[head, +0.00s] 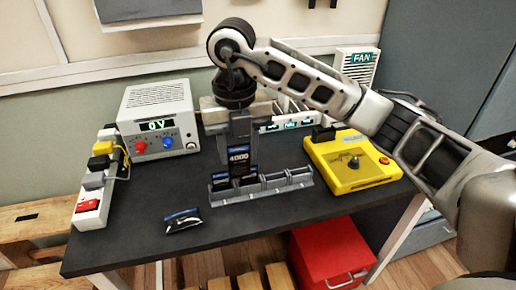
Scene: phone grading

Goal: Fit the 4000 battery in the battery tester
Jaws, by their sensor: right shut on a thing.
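The 4000 battery (239,158), dark blue and black with white digits, is upright. My right gripper (240,137) points down from above and is shut on its top. The battery's lower end is at the left part of a grey slotted rack (290,187); I cannot tell whether it sits in a slot or just above it. No label names the battery tester. A grey box (158,119) reading "0V", with red and blue knobs, stands at the left back. A yellow box (362,176) with a knob stands at the right. My left gripper is not in view.
A small dark pack (183,220) lies on the black table (310,222) near the front edge. A white power strip (93,196) with plugs lies at the left edge. A fan unit (357,58) stands behind. A red cabinet (330,255) is below.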

